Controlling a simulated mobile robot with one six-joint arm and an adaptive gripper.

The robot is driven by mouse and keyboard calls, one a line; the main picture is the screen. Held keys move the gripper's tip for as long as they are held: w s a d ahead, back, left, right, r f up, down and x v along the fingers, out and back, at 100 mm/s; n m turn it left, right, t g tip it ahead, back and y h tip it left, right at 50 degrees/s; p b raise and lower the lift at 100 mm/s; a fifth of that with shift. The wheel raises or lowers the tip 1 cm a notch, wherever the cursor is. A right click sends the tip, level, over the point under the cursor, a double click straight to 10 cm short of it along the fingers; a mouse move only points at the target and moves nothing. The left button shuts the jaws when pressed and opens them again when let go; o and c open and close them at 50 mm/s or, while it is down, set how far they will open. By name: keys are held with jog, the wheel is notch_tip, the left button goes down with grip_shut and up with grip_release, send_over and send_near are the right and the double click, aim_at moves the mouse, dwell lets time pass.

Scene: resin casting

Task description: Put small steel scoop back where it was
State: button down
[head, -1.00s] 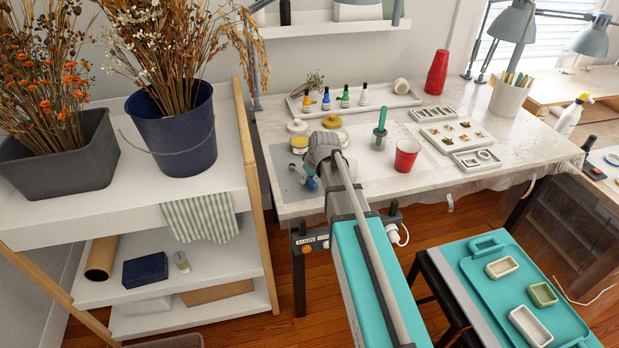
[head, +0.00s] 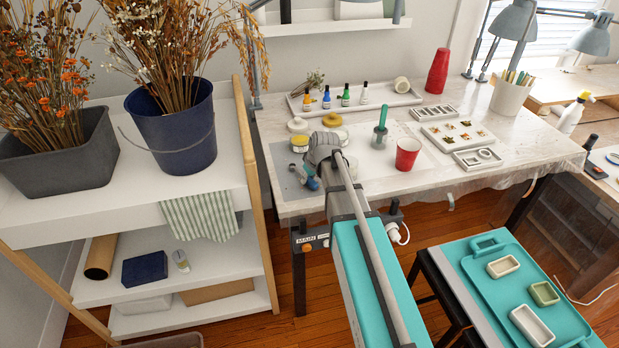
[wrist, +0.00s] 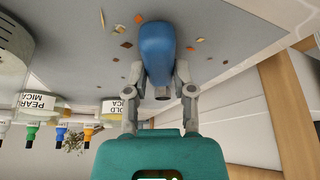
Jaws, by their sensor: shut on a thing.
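My gripper (wrist: 160,85) is shut on a blue rounded handle with a short grey metal stub, which I take for the small steel scoop (wrist: 157,50). No scoop bowl can be made out. In the head view my gripper (head: 306,172) is low over the grey mat (head: 286,187) at the table's front left, and the blue handle (head: 312,184) shows beside it. In the wrist view, which is upside down, the handle is close to the mat; I cannot tell whether it touches. Small orange and brown flecks lie on the mat around it.
Mica jars, one marked pearl (wrist: 40,104) and one gold (wrist: 118,108), stand near my gripper. A wooden shelf post (head: 258,190) is close on the left.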

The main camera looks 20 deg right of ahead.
jog(key=shift+f, duration=0.25)
jog(key=shift+c, duration=1.9)
grip_release()
